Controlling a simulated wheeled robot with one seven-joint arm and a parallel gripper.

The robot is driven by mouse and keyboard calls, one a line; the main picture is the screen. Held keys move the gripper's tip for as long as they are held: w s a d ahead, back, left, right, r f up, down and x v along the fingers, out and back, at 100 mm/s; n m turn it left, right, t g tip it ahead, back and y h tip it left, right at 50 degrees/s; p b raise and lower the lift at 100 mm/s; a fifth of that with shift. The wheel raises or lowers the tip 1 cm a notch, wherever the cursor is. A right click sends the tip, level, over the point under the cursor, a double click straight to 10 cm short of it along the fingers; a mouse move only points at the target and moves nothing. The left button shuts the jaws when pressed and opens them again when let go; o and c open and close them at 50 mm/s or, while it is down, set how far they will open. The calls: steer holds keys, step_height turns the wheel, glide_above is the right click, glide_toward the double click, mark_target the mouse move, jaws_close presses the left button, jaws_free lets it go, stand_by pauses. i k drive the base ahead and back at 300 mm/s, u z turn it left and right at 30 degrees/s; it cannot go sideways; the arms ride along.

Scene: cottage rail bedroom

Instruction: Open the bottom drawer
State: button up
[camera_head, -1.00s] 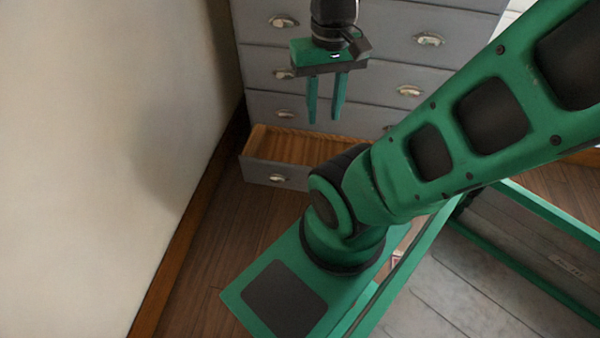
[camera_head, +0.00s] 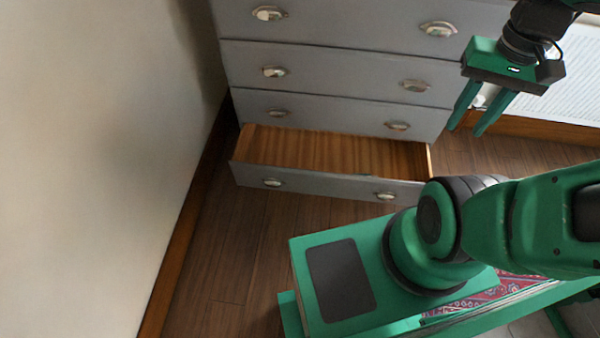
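The bottom drawer (camera_head: 325,186) of the grey dresser (camera_head: 345,60) is pulled out, and its bare wooden inside shows. It has two metal cup handles, one at the left (camera_head: 272,183) and one at the right (camera_head: 385,196). The drawers above it are closed. My gripper (camera_head: 472,130) is at the upper right, to the right of the dresser and apart from it. Its two green fingers point down, spread with an empty gap between them.
A plain wall (camera_head: 90,150) with a wooden skirting runs along the left. A white radiator (camera_head: 570,85) stands at the back right. Wooden floor (camera_head: 240,250) is clear before the drawer. A red patterned rug (camera_head: 500,288) shows partly beside my base.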

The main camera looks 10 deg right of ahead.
mark_target(321, 162)
steer(key=z, duration=1.55)
steer(key=k, duration=0.85)
steer(key=u, duration=1.85)
steer(key=i, duration=1)
steer(key=u, duration=0.1)
